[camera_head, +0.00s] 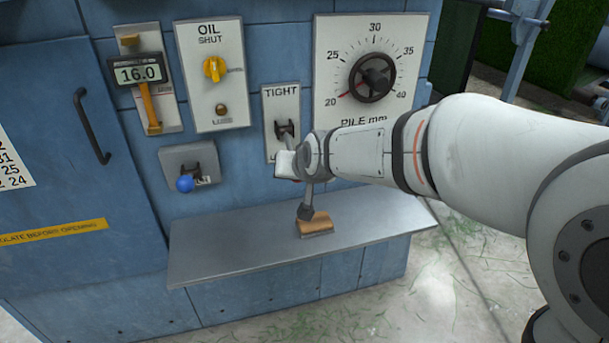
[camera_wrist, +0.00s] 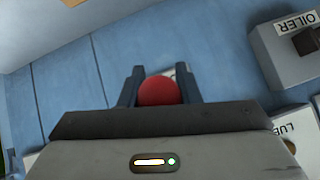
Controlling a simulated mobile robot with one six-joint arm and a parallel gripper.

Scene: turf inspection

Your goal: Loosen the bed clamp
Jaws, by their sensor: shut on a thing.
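The clamp panel (camera_head: 271,100) is a pale plate on the blue cabinet, marked TIGHT at the top, with its lower label mostly hidden. A dark lever bracket (camera_head: 286,129) sits on it; my arm covers the lever's end in the head view. In the wrist view a round red knob (camera_wrist: 158,91) sits between the two dark fingers of my gripper (camera_wrist: 158,80), which is shut on it. In the head view my gripper (camera_head: 286,164) is in front of the panel's lower part, and its fingertips are hard to make out.
A grey shelf (camera_head: 220,245) juts out below, with a tan block (camera_head: 315,223) on it. Left are a blue-knobbed lever (camera_head: 185,184), the OIL panel (camera_head: 228,105) and a 16.0 gauge (camera_head: 137,74). The pile dial (camera_head: 373,77) is close on the right.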

